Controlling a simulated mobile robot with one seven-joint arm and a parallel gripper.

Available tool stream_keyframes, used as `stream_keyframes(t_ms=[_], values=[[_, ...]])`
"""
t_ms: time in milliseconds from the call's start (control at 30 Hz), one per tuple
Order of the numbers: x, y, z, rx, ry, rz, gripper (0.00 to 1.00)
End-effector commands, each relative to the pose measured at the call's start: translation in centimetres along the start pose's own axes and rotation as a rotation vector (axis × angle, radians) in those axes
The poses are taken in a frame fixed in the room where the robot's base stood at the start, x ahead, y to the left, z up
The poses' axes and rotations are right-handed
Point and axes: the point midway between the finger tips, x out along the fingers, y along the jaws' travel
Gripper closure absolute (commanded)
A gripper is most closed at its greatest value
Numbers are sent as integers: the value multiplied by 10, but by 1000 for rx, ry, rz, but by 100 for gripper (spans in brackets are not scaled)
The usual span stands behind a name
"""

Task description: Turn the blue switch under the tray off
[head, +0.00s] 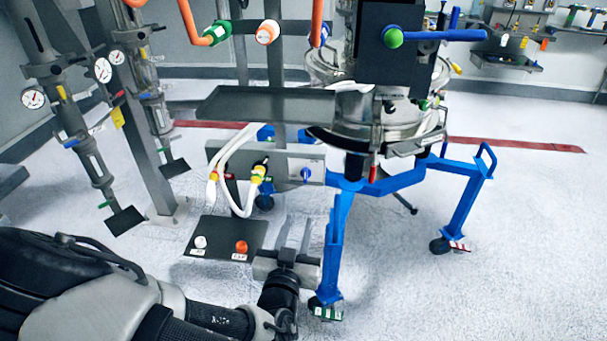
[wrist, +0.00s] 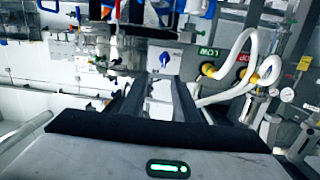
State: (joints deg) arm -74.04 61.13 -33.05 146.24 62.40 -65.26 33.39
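The tray (head: 265,104) is a flat dark grey plate left of the sifter in the head view. Below it is a grey box (head: 285,165) with a small blue switch (head: 305,174) near its right side. In the wrist view the blue switch (wrist: 165,58) shows on the light box face, beyond the fingertips and roughly between them. My gripper (head: 295,226) is below the box in the head view, fingers pointing up and apart. In the wrist view my gripper (wrist: 162,80) is open and empty, with a gap to the switch. I cannot tell the switch's setting.
White hoses (head: 232,165) with yellow fittings hang left of the switch. A black panel (head: 215,228) with white and orange buttons lies left of my gripper. A blue sifter leg (head: 335,240) stands close to its right.

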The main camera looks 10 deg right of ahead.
Motion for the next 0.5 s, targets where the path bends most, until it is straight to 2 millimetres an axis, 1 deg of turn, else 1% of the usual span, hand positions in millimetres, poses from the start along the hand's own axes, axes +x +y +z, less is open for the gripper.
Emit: stream_keyframes(t_ms=[100,200,267,400,500], values=[[-2,-4,-8,-26,83,-36,72],[0,-6,-11,-29,103,-43,72],[6,-6,-10,-27,104,-43,72],[29,-5,-9,-26,104,-39,72],[37,-9,-7,-22,102,-43,72]])
